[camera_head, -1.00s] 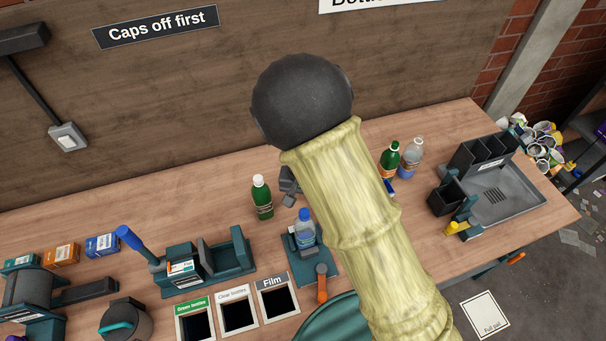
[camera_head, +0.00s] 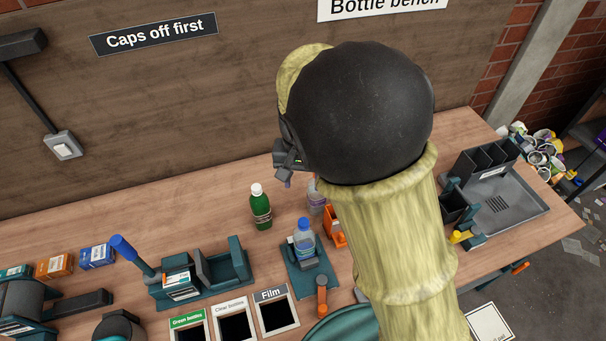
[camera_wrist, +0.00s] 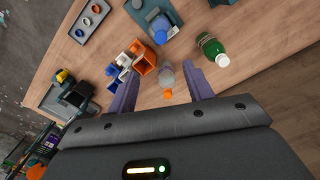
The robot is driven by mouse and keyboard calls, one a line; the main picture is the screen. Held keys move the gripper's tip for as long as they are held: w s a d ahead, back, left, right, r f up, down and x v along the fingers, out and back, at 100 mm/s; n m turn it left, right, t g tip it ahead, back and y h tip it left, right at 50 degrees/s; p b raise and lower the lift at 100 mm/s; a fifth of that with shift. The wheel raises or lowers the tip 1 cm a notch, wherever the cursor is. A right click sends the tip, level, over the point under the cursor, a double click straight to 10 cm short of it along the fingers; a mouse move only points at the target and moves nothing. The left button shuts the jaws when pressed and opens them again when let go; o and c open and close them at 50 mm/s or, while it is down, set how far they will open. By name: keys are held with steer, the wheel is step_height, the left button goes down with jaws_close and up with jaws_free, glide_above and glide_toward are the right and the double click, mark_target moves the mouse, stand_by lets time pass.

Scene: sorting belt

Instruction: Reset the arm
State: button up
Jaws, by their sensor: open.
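My gripper (camera_wrist: 162,92) is open in the wrist view, its two purple fingers spread wide. It appears empty and above the bench. A clear bottle with an orange cap (camera_wrist: 166,76) shows beyond the gap between the fingers. In the head view my gripper (camera_head: 288,179) shows only partly, left of the dark joint of my arm. My arm is bent and its thick yellow sleeve covers the centre right of the head view.
A green bottle (camera_head: 260,207) stands on the bench (camera_head: 180,212), with a blue-capped bottle (camera_head: 305,238) on a teal fixture nearby. An orange container (camera_head: 335,228) is partly hidden by my arm. A grey tray (camera_head: 520,206) lies right. The back-left bench is clear.

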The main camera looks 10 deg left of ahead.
steer(key=shift+d, duration=0.1)
steer(key=s+d+f+t+b, duration=0.1)
steer(key=s+d+f+b, duration=0.2)
steer(key=d, duration=1)
steer(key=s+d+f+m+t+b, duration=0.1)
steer(key=s+d+f+b, duration=0.1)
steer(key=d, duration=1.1)
steer(key=shift+s+f+t+b, duration=0.3)
steer(key=shift+s+f+b, duration=0.1)
steer(key=shift+s+b, duration=0.45)
steer(key=shift+w, duration=0.1)
steer(key=shift+c, duration=1.4)
steer(key=shift+a, duration=0.1)
steer(key=shift+c, duration=0.2)
